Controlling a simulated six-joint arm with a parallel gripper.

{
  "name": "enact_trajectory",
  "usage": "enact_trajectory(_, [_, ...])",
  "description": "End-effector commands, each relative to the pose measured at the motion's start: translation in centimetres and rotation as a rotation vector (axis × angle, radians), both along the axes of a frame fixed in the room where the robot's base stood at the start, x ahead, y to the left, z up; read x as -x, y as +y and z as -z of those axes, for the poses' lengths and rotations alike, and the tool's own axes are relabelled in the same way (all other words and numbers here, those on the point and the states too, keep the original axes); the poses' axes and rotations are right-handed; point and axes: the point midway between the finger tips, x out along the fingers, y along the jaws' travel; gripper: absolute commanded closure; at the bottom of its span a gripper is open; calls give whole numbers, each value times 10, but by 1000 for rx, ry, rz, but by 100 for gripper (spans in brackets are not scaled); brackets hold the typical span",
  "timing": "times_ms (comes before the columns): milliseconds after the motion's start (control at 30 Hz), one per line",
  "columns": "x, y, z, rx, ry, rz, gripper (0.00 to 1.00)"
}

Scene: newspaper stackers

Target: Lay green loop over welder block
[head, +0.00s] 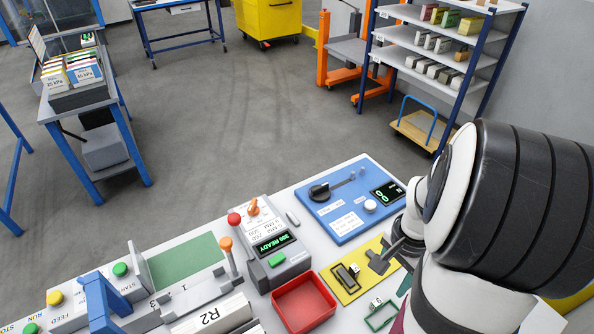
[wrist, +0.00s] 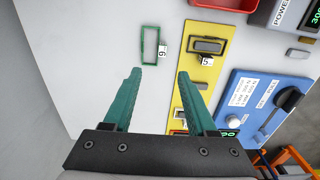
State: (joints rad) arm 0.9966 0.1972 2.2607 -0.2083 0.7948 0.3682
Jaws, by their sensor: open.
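The green loop, a thin rectangular frame (wrist: 143,45) with a white number tag at its side, lies flat on the pale bench top. In the head view it (head: 369,321) is near the lower edge, in front of the yellow plate. My gripper (wrist: 159,74) is open and empty, its two teal fingers apart, with the loop beyond the tips in the wrist view. In the head view my gripper (head: 397,250) is partly hidden by my arm. No visible label names a welder block. A dark framed block (wrist: 207,46) with a number tag sits on the yellow plate.
The yellow plate (head: 338,289) lies beside a blue panel (head: 343,234) with knobs. A red tray (head: 302,302) and a grey unit with a lit display (head: 272,243) stand to the left. Bare bench surrounds the loop in the wrist view.

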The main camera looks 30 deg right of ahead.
Motion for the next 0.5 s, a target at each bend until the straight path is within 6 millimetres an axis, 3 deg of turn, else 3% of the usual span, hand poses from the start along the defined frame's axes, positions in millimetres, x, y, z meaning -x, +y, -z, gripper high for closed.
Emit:
enact_trajectory(100, [1,2,33,-7,4,0,43])
enact_trajectory(500, [-4,7,101,-4,2,-2,43])
